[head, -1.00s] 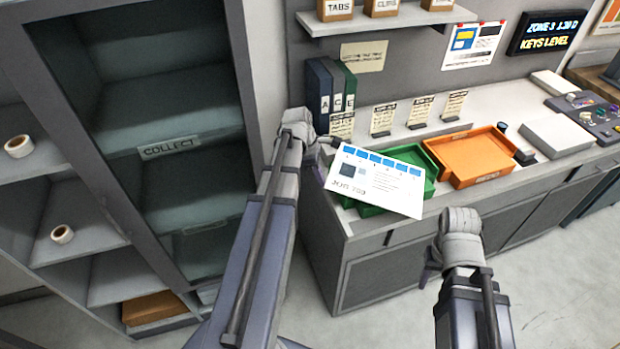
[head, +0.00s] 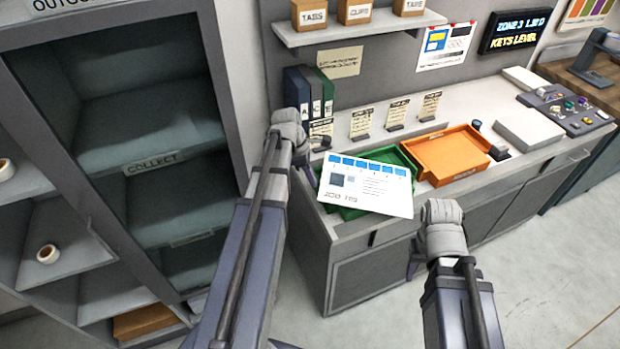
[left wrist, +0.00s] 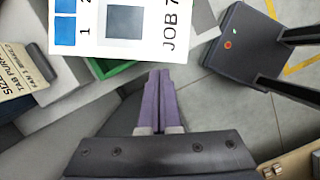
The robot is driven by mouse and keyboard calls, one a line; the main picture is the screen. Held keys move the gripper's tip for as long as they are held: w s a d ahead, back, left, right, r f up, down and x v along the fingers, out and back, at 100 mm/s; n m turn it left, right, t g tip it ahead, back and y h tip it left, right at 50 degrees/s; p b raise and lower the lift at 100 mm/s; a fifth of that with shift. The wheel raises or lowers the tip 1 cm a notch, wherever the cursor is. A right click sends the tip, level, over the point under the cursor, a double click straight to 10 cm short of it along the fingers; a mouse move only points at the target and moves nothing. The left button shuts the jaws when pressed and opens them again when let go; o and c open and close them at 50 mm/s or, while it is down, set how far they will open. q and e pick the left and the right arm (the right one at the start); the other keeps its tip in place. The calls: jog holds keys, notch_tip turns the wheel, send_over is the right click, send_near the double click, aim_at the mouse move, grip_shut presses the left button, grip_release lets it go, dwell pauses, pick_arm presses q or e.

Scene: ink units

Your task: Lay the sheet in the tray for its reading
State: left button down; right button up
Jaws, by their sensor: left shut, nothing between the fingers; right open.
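The sheet (head: 365,185) is white with a row of blue squares and a grey square. It is slanted across the green tray (head: 407,158), covers much of it and overhangs its front; I cannot tell whether it rests on it. My left gripper (head: 318,150) is at the sheet's left edge. In the left wrist view its fingers (left wrist: 160,75) are shut together, just short of the edge of the sheet (left wrist: 95,25); contact is unclear. The green tray's rim (left wrist: 125,72) shows below the sheet there. My right gripper (head: 420,255) is open in front of the counter, its fingers mostly hidden.
An orange tray (head: 452,181) stands right of the green one. Small label cards (head: 397,112) and binders (head: 300,90) stand behind. A tall shelf cabinet (head: 150,160) stands left.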

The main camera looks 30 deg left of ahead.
pick_arm(q)
jog(key=w+d, duration=0.3)
jog(key=d, duration=0.3)
jog(key=w+d+r, duration=0.1)
jog(key=w+d, duration=0.2)
jog(key=d, duration=0.3)
jog(key=w+d, duration=0.3)
jog(key=d, duration=0.3)
jog(key=shift+w+d+r, duration=0.3)
jog(key=shift+r, duration=0.05)
pick_arm(e)
jog(key=shift+r, duration=0.85)
